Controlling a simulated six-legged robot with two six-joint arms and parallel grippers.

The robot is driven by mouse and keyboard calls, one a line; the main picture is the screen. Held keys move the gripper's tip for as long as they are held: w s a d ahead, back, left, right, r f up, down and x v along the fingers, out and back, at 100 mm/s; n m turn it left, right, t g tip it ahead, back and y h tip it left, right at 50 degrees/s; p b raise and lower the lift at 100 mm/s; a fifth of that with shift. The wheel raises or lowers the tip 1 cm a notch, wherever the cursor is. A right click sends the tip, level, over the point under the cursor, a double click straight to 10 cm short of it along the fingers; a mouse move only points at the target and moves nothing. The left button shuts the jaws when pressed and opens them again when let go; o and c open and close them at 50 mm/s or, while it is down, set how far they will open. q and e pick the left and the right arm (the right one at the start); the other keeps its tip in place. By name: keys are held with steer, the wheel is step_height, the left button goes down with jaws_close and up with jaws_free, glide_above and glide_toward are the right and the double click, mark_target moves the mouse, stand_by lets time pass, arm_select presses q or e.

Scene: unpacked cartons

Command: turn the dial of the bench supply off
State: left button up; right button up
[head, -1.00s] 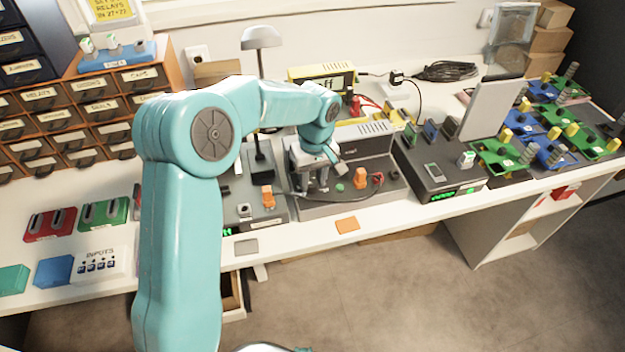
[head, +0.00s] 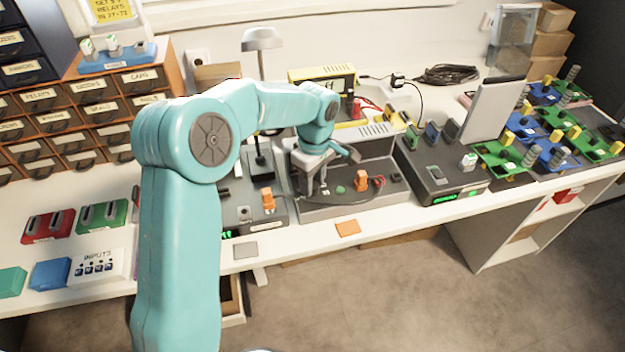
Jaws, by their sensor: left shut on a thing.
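My left gripper (head: 316,182) is down over the left part of a grey vented unit (head: 345,208), which I take to be the bench supply. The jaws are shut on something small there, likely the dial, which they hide. To the right of the jaws, the unit carries a green button (head: 340,190), an orange part (head: 361,181) and a red part (head: 379,181). A yellow unit with a display (head: 320,78) stands behind; my arm partly covers it and its reading is unclear. My right gripper is not in view.
Left of the grey unit is a dark unit with an orange switch (head: 268,198). Right is a dark box with a green display (head: 445,197). An orange tile (head: 347,228) lies at the bench's front edge. A lamp (head: 262,38) stands behind my arm.

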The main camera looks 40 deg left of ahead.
mark_target(315, 182)
arm_select(q)
steer(key=shift+w+r, duration=0.1)
steer(key=o, duration=1)
steer(key=r+p, duration=0.1)
steer(key=r, duration=1)
steer(key=r+p, duration=0.1)
steer(key=r, duration=0.4)
steer(key=shift+w+r+p, duration=0.15)
steer(key=shift+w+p, duration=0.15)
steer(key=shift+p, duration=0.05)
